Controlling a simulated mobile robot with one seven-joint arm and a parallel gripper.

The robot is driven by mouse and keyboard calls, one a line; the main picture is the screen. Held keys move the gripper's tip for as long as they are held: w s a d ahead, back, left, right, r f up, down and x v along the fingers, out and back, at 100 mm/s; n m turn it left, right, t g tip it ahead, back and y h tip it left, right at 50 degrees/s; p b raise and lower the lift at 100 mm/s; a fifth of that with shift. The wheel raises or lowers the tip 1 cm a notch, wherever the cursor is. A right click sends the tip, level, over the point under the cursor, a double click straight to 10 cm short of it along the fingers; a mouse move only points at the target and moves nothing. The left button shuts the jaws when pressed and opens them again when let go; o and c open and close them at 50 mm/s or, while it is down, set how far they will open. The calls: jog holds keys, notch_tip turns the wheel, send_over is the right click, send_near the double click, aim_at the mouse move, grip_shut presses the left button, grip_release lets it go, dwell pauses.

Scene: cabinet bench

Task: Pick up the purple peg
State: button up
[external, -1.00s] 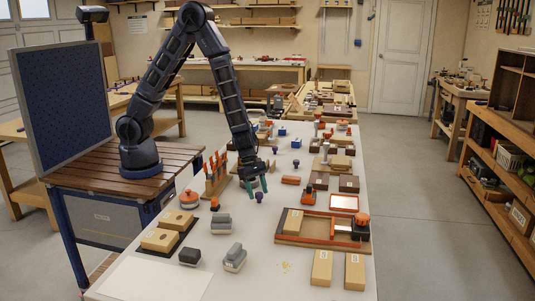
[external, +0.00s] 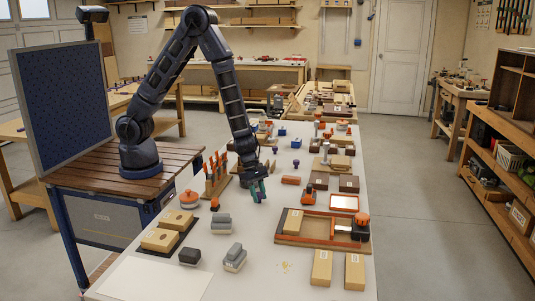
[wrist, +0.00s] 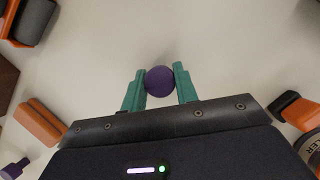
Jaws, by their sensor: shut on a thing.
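The purple peg (wrist: 160,80) shows as a round purple head between the two teal fingers of my gripper (wrist: 160,86) in the wrist view. My gripper is shut on it, with a finger against each side. In the external view my gripper (external: 259,192) is low over the white table, and its fingers mostly hide the peg. I cannot tell whether the peg touches the table. A second purple peg (external: 296,163) stands apart, farther back on the table; a purple peg also shows at the lower left of the wrist view (wrist: 14,168).
A wooden rack with orange-handled tools (external: 216,178) stands close to the left of my gripper. An orange block (external: 291,180) and an orange-and-black tool (external: 308,193) lie to the right.

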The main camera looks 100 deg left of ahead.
aim_at(259, 193)
jog(key=shift+r, duration=0.1)
jog(key=shift+r, duration=9.85)
jog(key=s+d+m+g+h, duration=0.25)
jog(key=d+m, duration=0.65)
jog(key=d, duration=2.1)
jog(key=s+d+m+g+y, duration=0.15)
jog(key=s+d+m, duration=0.25)
jog(key=s+d, duration=0.65)
jog(key=s+d+m+g, duration=0.2)
jog(key=s+d+m, duration=0.4)
jog(key=d, duration=0.7)
jog(key=shift+n, duration=0.7)
jog(key=f, duration=1.9)
jog(key=shift+s+f, duration=0.35)
jog(key=shift+f, duration=0.15)
